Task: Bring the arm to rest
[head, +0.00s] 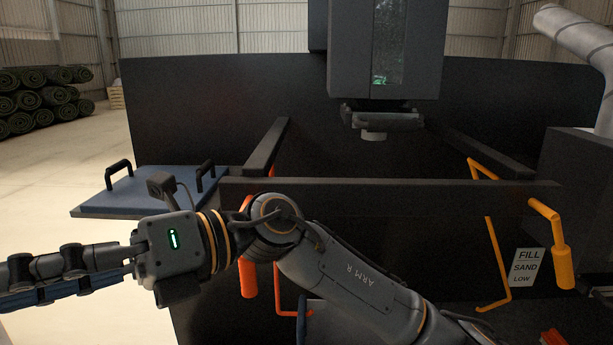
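My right arm (350,275), marked "ARM R", comes in from the bottom right and bends at the elbow in front of the dark bin. Its forearm and wrist point to the left. The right gripper (35,278) reaches the left edge of the picture, with dark jointed fingers and a blue strip below them. Its tips are at or beyond the edge, so I cannot tell whether it is open or shut. I see nothing clearly held. My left arm and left gripper are not in view.
A dark walled bin (390,195) stands ahead, under a grey machine (387,60) with a nozzle. A blue panel (150,185) with black handles is left. Turf rolls (40,100) lie far left; floor there is clear.

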